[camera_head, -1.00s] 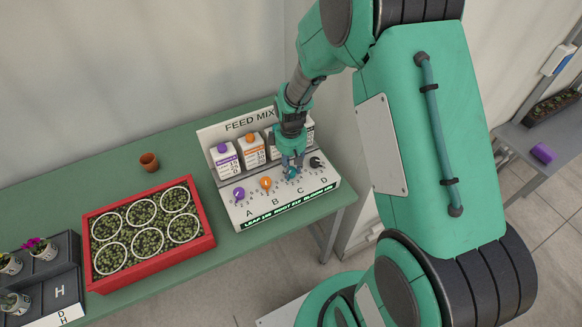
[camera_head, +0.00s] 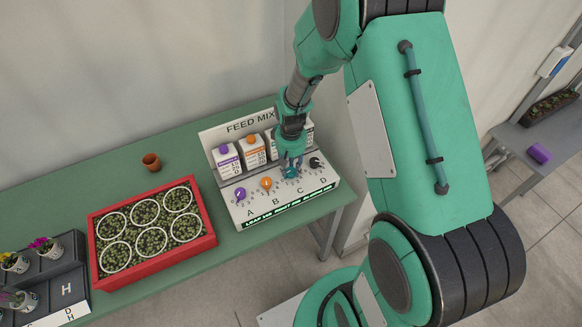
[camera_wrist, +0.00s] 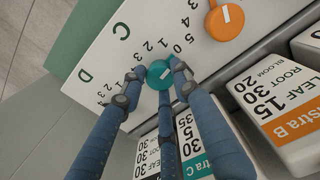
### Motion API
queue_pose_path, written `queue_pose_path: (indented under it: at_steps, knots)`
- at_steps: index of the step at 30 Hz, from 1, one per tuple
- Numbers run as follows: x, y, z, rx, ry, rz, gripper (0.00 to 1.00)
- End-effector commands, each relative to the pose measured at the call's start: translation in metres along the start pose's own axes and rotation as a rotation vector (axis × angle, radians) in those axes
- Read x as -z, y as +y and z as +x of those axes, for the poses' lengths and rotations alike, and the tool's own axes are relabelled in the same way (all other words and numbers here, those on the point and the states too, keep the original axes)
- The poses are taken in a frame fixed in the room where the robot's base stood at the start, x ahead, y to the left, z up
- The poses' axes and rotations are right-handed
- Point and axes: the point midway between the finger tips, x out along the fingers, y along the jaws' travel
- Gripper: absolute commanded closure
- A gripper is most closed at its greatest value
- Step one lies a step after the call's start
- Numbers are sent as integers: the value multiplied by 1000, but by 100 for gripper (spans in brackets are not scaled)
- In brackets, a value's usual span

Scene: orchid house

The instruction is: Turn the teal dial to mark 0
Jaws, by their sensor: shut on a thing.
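The teal dial (camera_head: 291,172) is the round knob by letter C on the white feed mix panel (camera_head: 238,211). In the wrist view the teal dial (camera_wrist: 159,75) sits between the blue fingers of my gripper (camera_wrist: 157,83), which are shut around it. Printed numbers ring the dial, but fingers hide some, so I cannot tell which mark the pointer meets. In the head view my gripper (camera_head: 290,164) reaches down onto the dial from above and covers part of it.
On the panel, an orange dial (camera_head: 266,184) and a purple dial (camera_head: 240,193) stand left of the teal one, and a black dial (camera_head: 315,162) right. Labelled cartons (camera_head: 227,162) stand close behind.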

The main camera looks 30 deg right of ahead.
Motion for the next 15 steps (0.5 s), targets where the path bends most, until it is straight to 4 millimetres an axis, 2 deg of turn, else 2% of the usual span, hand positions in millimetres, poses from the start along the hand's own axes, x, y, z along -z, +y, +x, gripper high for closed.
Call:
queue_pose_path:
  at_steps: [11,12,14,15]
  knots:
    - [0,0,0,0,1,8,96]
    - [0,0,0,0,1,8,64]
    - [0,0,0,0,1,8,52]
    - [0,0,0,0,1,8,50]
